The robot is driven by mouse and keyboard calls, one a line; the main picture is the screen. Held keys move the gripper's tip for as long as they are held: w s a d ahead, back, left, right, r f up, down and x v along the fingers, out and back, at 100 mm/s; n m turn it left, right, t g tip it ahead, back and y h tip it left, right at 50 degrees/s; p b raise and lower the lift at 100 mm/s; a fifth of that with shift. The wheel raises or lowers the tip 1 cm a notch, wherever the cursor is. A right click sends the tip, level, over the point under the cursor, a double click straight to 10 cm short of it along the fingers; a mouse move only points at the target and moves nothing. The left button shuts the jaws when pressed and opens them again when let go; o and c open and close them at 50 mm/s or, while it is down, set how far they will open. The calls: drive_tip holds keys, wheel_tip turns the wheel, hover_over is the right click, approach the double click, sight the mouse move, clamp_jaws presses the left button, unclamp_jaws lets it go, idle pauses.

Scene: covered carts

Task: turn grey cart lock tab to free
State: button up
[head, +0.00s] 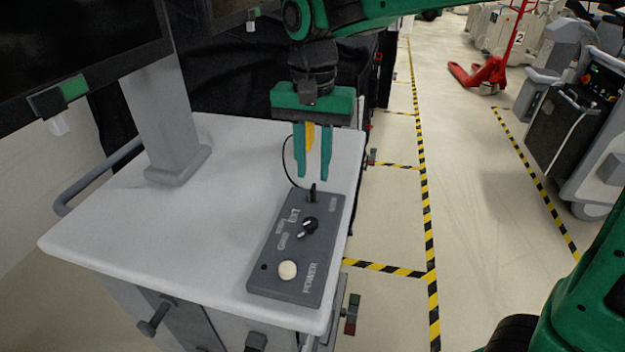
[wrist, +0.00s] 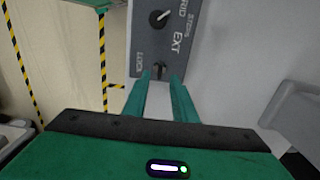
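The grey cart (head: 220,150) has a dark grey control box (head: 270,262) on its pale top. A small dark lock tab (head: 312,192) stands up at the box's far end. In the wrist view the tab (wrist: 159,68) shows beside a small label that appears to read LOCK. I cannot tell its exact turn. My gripper (head: 313,176) points down just above the tab, its two green fingers apart with nothing between their tips. In the wrist view the fingertips (wrist: 160,76) lie to either side of the tab, and contact is not clear.
The box also carries a black knob (head: 309,226) with a white pointer and a cream button (head: 287,270) near the word POWER. A monitor post (head: 165,120) stands left on the cart top. A floor lane with striped tape (head: 425,210) runs along the right.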

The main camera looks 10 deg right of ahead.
sight(313, 186)
drive_tip(key=shift+f, duration=2.2)
clamp_jaws()
